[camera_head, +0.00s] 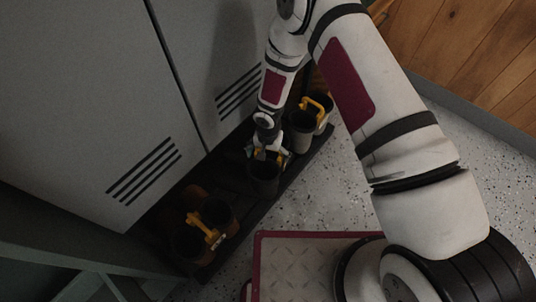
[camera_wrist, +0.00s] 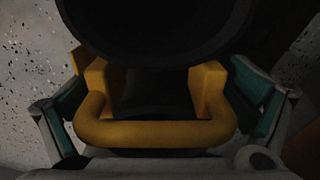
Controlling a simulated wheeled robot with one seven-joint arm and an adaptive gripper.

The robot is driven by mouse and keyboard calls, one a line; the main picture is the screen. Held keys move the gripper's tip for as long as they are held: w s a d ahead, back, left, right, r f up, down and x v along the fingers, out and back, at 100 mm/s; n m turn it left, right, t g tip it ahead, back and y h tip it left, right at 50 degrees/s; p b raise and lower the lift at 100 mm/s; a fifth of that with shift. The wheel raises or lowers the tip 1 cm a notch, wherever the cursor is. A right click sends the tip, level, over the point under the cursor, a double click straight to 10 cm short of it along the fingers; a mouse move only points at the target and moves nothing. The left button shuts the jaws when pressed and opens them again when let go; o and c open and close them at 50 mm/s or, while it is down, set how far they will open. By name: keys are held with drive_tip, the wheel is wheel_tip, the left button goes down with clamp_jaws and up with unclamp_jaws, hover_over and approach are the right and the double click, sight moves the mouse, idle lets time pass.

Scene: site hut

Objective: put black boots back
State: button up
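The black boots (camera_head: 264,180) stand upright at the dark boot tray (camera_head: 236,240), below my gripper in the head view. A yellow clip with a bar handle (camera_wrist: 155,132) joins them. In the wrist view a dark round boot opening (camera_wrist: 160,30) fills the top. My gripper (camera_wrist: 157,68) has a green-padded finger at each end of the clip, and both fingertips meet its yellow blocks. In the head view my gripper (camera_head: 268,152) hides part of the boots. I cannot tell whether their soles touch the tray.
Brown boots with a yellow clip (camera_head: 205,228) stand on the near part of the tray. Another dark pair (camera_head: 301,132) with a yellow clip stands at the far end. A grey locker (camera_head: 90,90) rises along the left. Speckled floor and a red-edged plate (camera_head: 310,265) lie to the right.

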drive_tip(key=shift+r, duration=0.1)
wheel_tip(320, 180, up, 7)
drive_tip(key=p, duration=0.3)
drive_tip(key=shift+r, duration=0.2)
drive_tip(key=shift+s, duration=0.1)
idle(0.6)
